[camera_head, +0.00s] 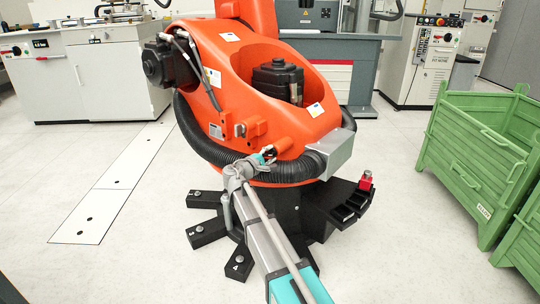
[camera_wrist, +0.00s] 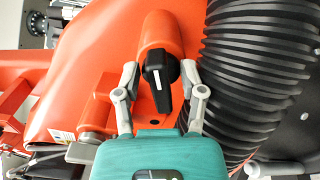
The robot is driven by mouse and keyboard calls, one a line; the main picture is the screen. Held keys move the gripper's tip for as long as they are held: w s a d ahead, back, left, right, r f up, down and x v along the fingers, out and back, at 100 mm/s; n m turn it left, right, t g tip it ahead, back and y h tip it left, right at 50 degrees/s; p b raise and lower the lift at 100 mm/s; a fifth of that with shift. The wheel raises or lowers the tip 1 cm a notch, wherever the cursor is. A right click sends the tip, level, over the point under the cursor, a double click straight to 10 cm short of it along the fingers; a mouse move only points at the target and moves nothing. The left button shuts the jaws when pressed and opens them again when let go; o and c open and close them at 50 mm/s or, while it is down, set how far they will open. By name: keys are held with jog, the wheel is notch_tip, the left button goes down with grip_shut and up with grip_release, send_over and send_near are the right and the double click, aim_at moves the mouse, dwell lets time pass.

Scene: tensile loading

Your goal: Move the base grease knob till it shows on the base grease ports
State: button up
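The base grease knob, a black pointer knob (camera_wrist: 160,78) with a white line, sits on an orange boss in the wrist view. Its long end points down in the picture, with the white line near vertical. My gripper (camera_wrist: 160,72) is open, with one grey finger on each side of the knob. The left finger looks slightly apart from it; I cannot tell whether the right one touches. In the head view my gripper (camera_head: 262,158) is at the lower front of the orange robot (camera_head: 240,85), and the knob cannot be made out. No port marks are readable.
A ribbed black hose (camera_wrist: 250,75) runs close to the right of my gripper. Orange housing (camera_wrist: 85,75) lies to the left. The robot's black base (camera_head: 310,215) has feet spreading outward. Green crates (camera_head: 478,160) stand at the right; the floor at left is clear.

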jog(key=shift+w+a+n, duration=0.1)
jog(key=shift+n, duration=0.5)
